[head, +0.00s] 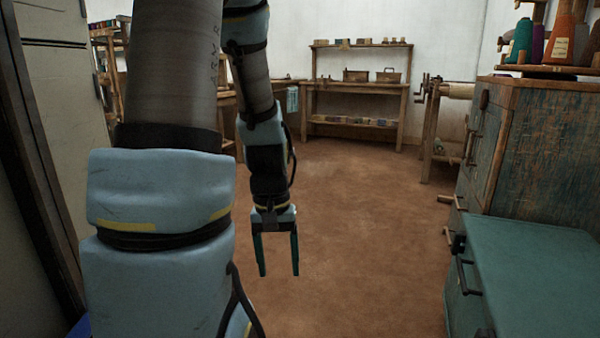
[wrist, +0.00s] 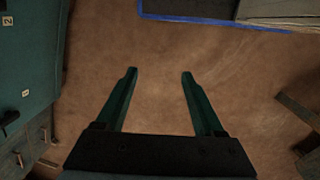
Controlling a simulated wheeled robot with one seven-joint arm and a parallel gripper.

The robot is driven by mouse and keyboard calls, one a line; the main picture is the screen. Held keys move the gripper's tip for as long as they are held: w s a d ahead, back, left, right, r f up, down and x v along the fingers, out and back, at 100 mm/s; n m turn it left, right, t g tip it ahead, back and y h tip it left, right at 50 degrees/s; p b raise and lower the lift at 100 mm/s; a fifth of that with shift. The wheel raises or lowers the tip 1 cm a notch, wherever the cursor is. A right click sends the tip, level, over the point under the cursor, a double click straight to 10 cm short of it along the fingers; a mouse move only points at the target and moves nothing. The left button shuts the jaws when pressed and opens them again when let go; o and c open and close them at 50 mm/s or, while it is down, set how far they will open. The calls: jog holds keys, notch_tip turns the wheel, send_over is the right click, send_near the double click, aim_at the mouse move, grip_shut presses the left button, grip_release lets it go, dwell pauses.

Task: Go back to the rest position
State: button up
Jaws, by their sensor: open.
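My gripper (head: 278,272) hangs from my arm near the middle of the head view, its two dark green fingers pointing down. The fingers stand apart with nothing between them. In the wrist view my gripper (wrist: 158,75) is also open and empty, above bare brown floor. It touches nothing that I can see.
A teal cabinet (head: 540,265) and a worn wooden cabinet (head: 548,140) stand on the right. Thread cones (head: 565,40) stand on a shelf above. A wooden bench (head: 355,95) is at the back wall. The brown floor (head: 360,230) between is clear.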

notch_tip(320, 180, up, 40)
jog(key=a+t+p, duration=0.2)
jog(key=p, duration=3.3)
jog(key=shift+a+f+m+t+y+p, duration=0.2)
jog(key=shift+f+m+t+y+p, duration=0.1)
jog(key=shift+m, duration=0.1)
